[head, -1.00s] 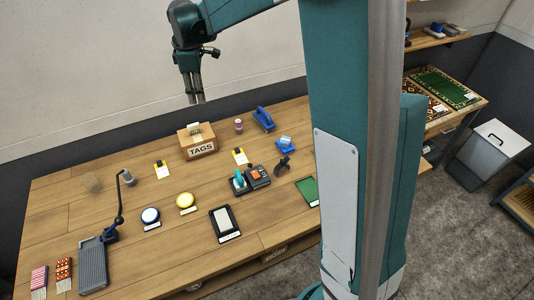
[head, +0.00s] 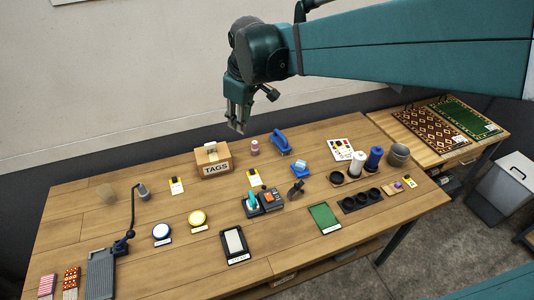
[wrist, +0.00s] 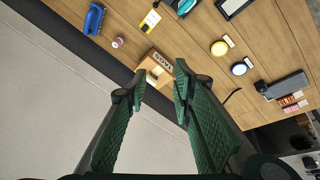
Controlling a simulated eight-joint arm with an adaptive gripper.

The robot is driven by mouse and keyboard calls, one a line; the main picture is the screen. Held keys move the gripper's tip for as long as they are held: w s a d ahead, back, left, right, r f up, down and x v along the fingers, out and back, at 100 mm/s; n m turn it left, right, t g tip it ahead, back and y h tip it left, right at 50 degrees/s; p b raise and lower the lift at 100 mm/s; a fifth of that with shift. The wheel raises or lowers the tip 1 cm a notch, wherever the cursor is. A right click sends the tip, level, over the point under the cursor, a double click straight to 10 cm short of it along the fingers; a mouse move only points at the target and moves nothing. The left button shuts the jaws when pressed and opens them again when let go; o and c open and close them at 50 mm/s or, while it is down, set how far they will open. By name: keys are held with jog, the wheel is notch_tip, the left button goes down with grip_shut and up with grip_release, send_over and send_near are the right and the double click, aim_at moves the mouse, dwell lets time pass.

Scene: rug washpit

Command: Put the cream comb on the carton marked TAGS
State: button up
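The brown carton marked TAGS (head: 215,164) stands toward the back of the wooden table; it also shows in the wrist view (wrist: 148,72). A small cream piece (head: 211,149) is on its top; it looks like the cream comb, but it is too small to be sure. I see no other clear cream comb. My gripper (head: 238,129) hangs above the back of the table, slightly right of the carton in the head view. In the wrist view its two green fingers (wrist: 160,74) are apart with nothing held between them, and the carton shows beyond the tips.
A pink-topped jar (head: 255,147) and a blue tool (head: 281,142) stand right of the carton. Spools (head: 357,164) and cups crowd the right. A wall runs behind the table.

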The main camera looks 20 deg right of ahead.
jog(key=s+d+f+m+t, duration=0.1)
jog(key=s+m, duration=0.3)
jog(key=s, duration=0.7)
jog(key=s+d+f+m+t, duration=0.2)
jog(key=s+d+f+m, duration=0.1)
jog(key=s, duration=0.9)
jog(key=shift+f+m, duration=0.35)
jog(key=shift+m, duration=0.25)
